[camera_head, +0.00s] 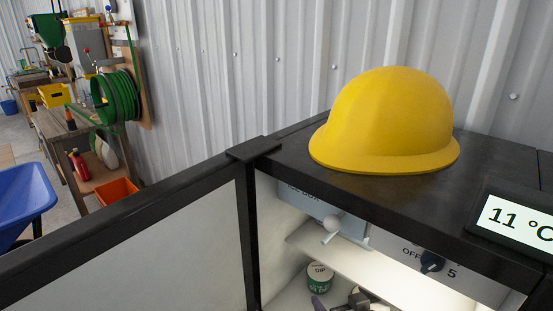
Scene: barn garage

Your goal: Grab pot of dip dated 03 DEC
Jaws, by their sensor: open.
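A small pot of dip (320,278) with a white lid marked "DIP" and a green side stands inside the open fridge, near the bottom of the view. The writing on its green side is too small to read surely, so I cannot tell its date. A purplish item (318,303) lies just in front of it, cut by the bottom edge. Dark and pale shapes (358,299) show to its right, and I cannot tell what they are. I cannot make out my gripper in this view.
The fridge door (130,250) stands open at left. Inside are an ice box (305,203) with a pale knob (332,224), a shelf (350,258) and a dial (432,262). A yellow hard hat (388,120) and an "11 °C" display (517,222) are on top.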

